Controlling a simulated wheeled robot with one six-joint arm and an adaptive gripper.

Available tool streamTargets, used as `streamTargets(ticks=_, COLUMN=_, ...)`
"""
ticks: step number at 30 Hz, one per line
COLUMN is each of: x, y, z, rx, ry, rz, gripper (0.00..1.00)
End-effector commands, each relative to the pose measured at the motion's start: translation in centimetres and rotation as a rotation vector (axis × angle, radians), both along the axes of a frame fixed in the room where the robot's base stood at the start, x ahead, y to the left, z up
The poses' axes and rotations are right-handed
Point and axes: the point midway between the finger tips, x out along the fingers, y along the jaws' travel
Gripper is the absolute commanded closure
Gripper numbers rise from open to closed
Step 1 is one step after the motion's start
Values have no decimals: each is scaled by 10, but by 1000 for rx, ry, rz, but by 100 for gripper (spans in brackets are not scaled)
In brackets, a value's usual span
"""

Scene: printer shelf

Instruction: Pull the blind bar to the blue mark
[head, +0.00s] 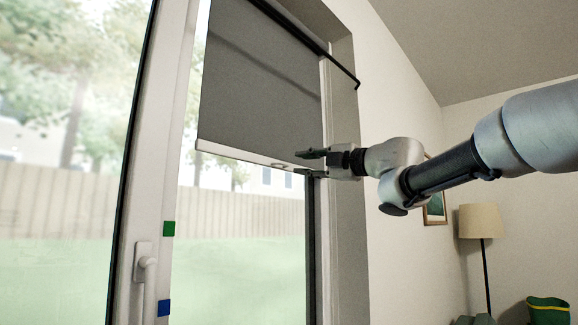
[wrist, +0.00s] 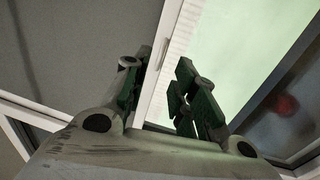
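The grey blind (head: 262,85) hangs over the upper part of the window, and its pale bar (head: 230,153) runs along the lower edge. A small pull tab (head: 280,165) shows on the bar. My gripper (head: 308,162) is at the bar's right end, to the right of the tab. In the wrist view, my gripper's dark green fingers (wrist: 165,68) are spread apart, with the bar (wrist: 177,35) showing in the gap between them. I cannot tell whether either finger touches it. The blue mark (head: 164,308) is low on the left window frame, well below the bar.
A green mark (head: 168,228) sits on the same frame above the blue one. A window handle (head: 146,275) stands out beside them. The window's right reveal (head: 345,120) is close to my gripper. A floor lamp (head: 481,222) stands at the right. The glass below the bar is clear.

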Motion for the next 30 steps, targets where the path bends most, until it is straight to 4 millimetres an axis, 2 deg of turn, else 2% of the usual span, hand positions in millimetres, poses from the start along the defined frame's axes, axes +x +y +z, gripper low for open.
streamTargets(ticks=7, x=29, y=30, z=5, rx=1, ry=3, rz=2, gripper=73)
streamTargets(ticks=12, x=44, y=44, z=7, rx=3, ry=3, rz=1, gripper=73)
streamTargets(ticks=23, x=49, y=48, z=8, rx=3, ry=3, rz=-3, gripper=73)
streamTargets(ticks=27, x=48, y=48, z=8, rx=3, ry=3, rz=-3, gripper=98)
streamTargets(ticks=30, x=48, y=48, z=8, rx=3, ry=3, rz=-3, gripper=100)
